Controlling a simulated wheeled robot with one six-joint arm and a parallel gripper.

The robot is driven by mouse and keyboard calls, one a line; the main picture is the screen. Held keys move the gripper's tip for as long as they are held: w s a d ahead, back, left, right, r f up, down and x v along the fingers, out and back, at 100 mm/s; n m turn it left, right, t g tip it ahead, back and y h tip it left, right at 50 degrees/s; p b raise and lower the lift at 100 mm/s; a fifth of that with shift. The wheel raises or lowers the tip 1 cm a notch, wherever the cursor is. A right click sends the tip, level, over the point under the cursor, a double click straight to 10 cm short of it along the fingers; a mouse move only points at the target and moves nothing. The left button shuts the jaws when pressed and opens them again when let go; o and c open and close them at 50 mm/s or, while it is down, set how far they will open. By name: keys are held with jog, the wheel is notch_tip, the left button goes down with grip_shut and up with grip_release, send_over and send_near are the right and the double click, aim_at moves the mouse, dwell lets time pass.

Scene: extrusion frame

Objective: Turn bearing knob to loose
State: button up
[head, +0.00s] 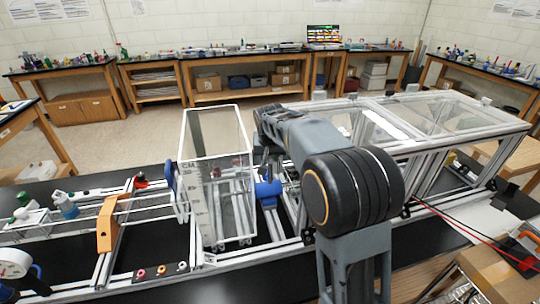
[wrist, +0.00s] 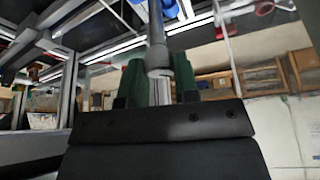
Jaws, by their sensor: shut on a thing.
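In the wrist view, my gripper (wrist: 159,82) has two dark green fingers, one on each side of a dark grey rod-like part (wrist: 156,40), and is shut on it. I take this part for the bearing knob; any loose or tight marking cannot be read. Its far end runs up toward a blue part (wrist: 166,8) at the top edge. In the head view, my arm hides most of my gripper and the knob. A blue block (head: 268,190) sits on the rails just below my wrist.
A tall clear panel box (head: 217,175) with a scale stands left of my wrist. An extrusion frame with clear panels (head: 450,115) lies to the right. An orange bracket (head: 107,224) and rails (head: 190,270) are at left. Red cables (head: 465,232) run at right.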

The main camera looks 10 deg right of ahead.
jog(key=shift+c, duration=1.2)
jog(key=shift+n+y, duration=0.6)
jog(key=shift+n, duration=1)
jog(key=o, duration=0.9)
jog(key=shift+r, duration=0.1)
jog(key=b+v, duration=0.2)
jog(key=v, duration=1.1)
jog(key=shift+s+d+r, duration=0.1)
jog(key=shift+s+r, duration=0.2)
